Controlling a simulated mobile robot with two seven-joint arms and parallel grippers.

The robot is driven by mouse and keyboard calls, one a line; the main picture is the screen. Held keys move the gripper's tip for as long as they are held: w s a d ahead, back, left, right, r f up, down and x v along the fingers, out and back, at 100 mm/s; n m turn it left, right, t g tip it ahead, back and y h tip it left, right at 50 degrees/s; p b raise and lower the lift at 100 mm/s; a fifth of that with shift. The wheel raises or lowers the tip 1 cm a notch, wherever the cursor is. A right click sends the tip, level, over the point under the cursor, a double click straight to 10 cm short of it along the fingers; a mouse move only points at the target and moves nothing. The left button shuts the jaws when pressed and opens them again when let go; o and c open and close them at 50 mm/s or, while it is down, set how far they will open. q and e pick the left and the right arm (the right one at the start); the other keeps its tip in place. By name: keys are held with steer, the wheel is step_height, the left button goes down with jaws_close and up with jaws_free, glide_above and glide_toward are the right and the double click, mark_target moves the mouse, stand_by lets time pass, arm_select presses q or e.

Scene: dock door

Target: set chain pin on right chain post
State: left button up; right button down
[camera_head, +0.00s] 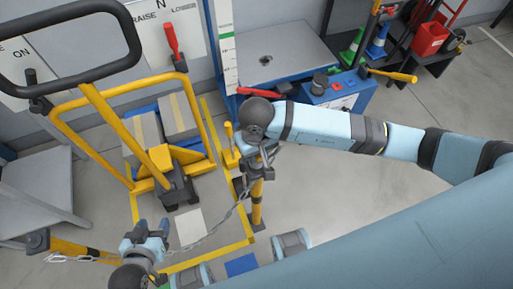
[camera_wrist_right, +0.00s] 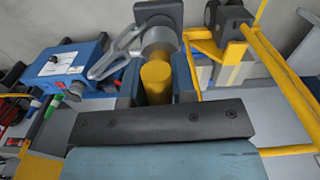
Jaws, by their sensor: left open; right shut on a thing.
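The right chain post (camera_head: 257,208), yellow with a dark band, stands upright on the floor at the middle of the head view. My right gripper (camera_head: 262,157) is at its top, shut on the chain pin. In the right wrist view a yellow cylinder (camera_wrist_right: 156,82) sits between the fingers, with a grey metal ring and a silver link (camera_wrist_right: 118,52) beyond it. Whether the pin is seated cannot be told. The chain (camera_head: 212,228) hangs from the post top toward the lower left. My left gripper (camera_head: 146,234) is open and empty at the lower left.
A yellow cart (camera_head: 150,160) with boxes stands left of the post. A blue control box (camera_head: 338,90) and a grey platform (camera_head: 270,58) lie behind. Floor right of the post is clear.

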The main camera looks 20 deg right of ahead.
steer(key=shift+f, duration=0.65)
steer(key=shift+b, duration=0.35)
steer(key=shift+b, duration=0.3)
stand_by(0.8)
steer(key=shift+f+b, duration=0.4)
steer(key=shift+f, duration=0.25)
steer(key=c, duration=1.2)
jaws_free()
